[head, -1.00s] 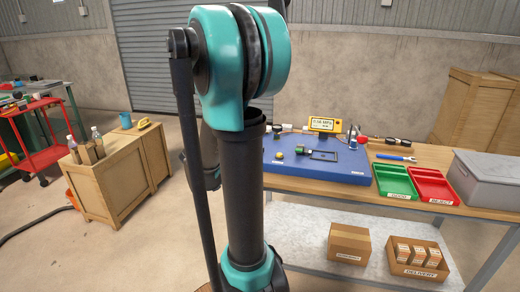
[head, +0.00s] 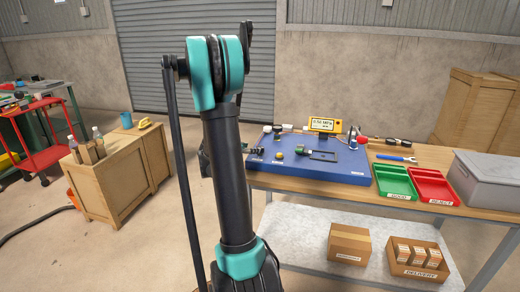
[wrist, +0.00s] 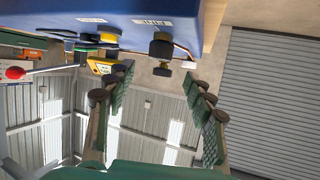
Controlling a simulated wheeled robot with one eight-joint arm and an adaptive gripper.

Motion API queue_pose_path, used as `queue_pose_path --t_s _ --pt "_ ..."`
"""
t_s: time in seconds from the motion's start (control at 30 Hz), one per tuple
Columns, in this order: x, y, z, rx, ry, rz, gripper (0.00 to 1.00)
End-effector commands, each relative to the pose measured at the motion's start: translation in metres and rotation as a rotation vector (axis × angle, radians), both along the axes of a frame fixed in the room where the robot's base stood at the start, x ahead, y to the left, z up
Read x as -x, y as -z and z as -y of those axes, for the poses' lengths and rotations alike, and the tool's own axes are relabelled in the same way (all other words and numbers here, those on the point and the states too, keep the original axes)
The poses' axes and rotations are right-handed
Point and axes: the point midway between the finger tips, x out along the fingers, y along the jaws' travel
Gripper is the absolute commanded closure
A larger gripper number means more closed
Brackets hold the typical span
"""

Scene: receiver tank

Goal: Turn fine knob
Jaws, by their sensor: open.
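The fine knob (wrist: 160,48), black with a brass stem and end, juts from the edge of the blue board (wrist: 60,12) near a white label in the wrist view. My gripper (wrist: 158,80) is open and empty. Its two padded fingers stand left and right, with the knob just beyond the tips and roughly midway between them. I see no contact. In the head view the gripper is at the left end of the blue board (head: 335,172), partly hidden by my arm. I cannot make out the fine knob there.
A yellow digital gauge (head: 323,125) stands at the back of the board. A dark tray (head: 324,156) and a small yellow-topped fitting (head: 279,153) are on it. A green bin (head: 395,184) and a red bin (head: 433,190) stand to the right.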

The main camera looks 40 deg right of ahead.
Motion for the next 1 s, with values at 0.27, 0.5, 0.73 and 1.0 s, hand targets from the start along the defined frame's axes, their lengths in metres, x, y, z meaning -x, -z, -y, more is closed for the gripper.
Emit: queue_pose_path --t_s 0.27,0.5,0.73,1.0 --pt "-0.016 0.021 0.047 -0.001 0.001 0.0 0.46" --pt "-0.024 0.031 0.07 -0.001 0.0 0.0 0.46" --pt "-0.025 0.033 0.074 -0.001 0.0 0.0 0.46" --pt "-0.025 0.033 0.074 -0.001 -0.001 0.0 0.61"
